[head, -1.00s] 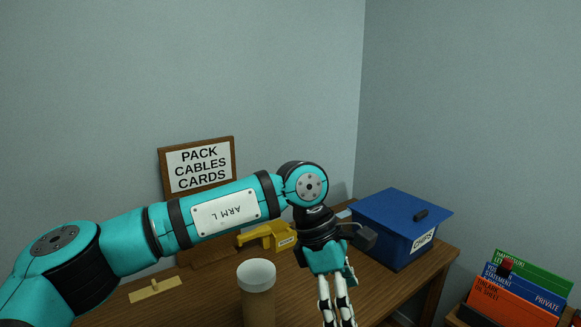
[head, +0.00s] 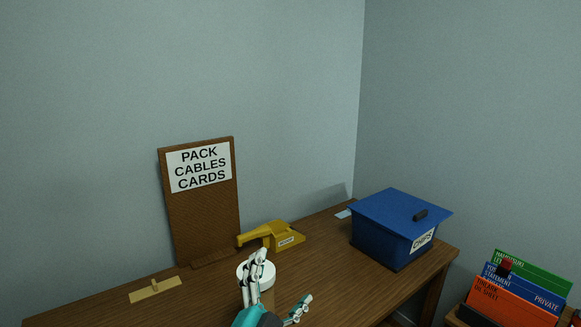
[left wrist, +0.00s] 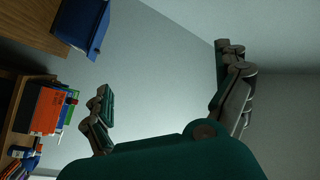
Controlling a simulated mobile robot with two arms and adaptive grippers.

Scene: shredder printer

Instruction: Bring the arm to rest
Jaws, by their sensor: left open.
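My left gripper (head: 280,282) is low in the middle of the head view, its fingers spread and pointing up, with nothing between them. In the left wrist view its two fingers (left wrist: 168,82) stand wide apart with only wall between them. One finger covers part of a white-lidded jar (head: 246,270) on the desk; I cannot tell whether they touch. The rest of my left arm is below the head view. My right gripper is not in view.
The wooden desk (head: 325,262) holds a blue CHIPS box (head: 385,235), a yellow tool (head: 272,236), a small yellowish piece (head: 155,290) and a sign board (head: 200,215). Colored folders (head: 520,292) stand at the lower right. The left wrist view also shows folders (left wrist: 48,110).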

